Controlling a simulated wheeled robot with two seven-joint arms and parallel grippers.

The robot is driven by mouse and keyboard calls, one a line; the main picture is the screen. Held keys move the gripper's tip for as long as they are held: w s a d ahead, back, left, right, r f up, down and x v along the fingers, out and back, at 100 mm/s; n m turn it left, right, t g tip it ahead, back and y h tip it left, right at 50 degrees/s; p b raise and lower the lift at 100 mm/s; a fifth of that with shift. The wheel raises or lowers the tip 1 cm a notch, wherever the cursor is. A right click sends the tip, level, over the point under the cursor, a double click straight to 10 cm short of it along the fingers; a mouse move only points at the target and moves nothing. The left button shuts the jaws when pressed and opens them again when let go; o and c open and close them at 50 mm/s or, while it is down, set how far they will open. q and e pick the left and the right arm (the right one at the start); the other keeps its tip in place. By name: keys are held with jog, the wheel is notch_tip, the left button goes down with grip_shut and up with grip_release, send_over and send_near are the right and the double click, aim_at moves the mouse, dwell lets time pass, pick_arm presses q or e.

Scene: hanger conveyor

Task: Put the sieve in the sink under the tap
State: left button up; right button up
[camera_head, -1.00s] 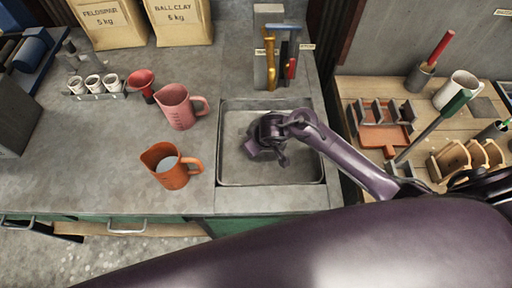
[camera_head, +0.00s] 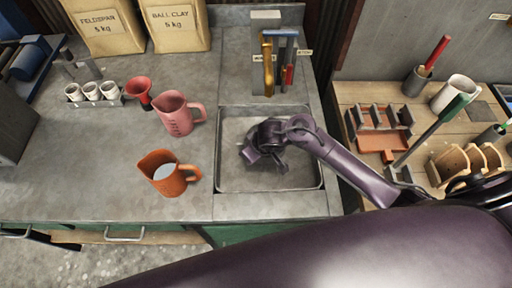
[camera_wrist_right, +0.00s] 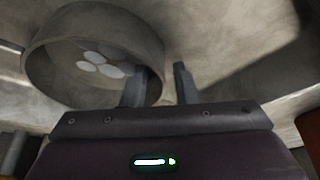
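My right gripper (camera_head: 264,158) is low over the grey sink (camera_head: 236,182). In the right wrist view its two fingers (camera_wrist_right: 162,85) stand apart. A round grey-brown ring-shaped thing with several pale discs inside, seemingly the sieve (camera_wrist_right: 55,72), is beside them. One finger overlaps its opening and the other is outside the rim; I cannot tell whether they touch it. In the head view it is not discernible, perhaps hidden beneath the gripper. My left gripper is not in view.
A pink jug (camera_head: 178,115) and an orange jug (camera_head: 166,174) stand left of the sink, with a red funnel (camera_head: 139,88) and small cups (camera_head: 91,91) farther left. A wooden bench (camera_head: 350,94) with tools is at the right. The left front counter is clear.

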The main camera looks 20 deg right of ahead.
jog(key=p+v, duration=0.4)
jog(key=v, duration=0.7)
jog(key=shift+s+r, duration=0.2)
jog(key=shift+r, duration=0.1)
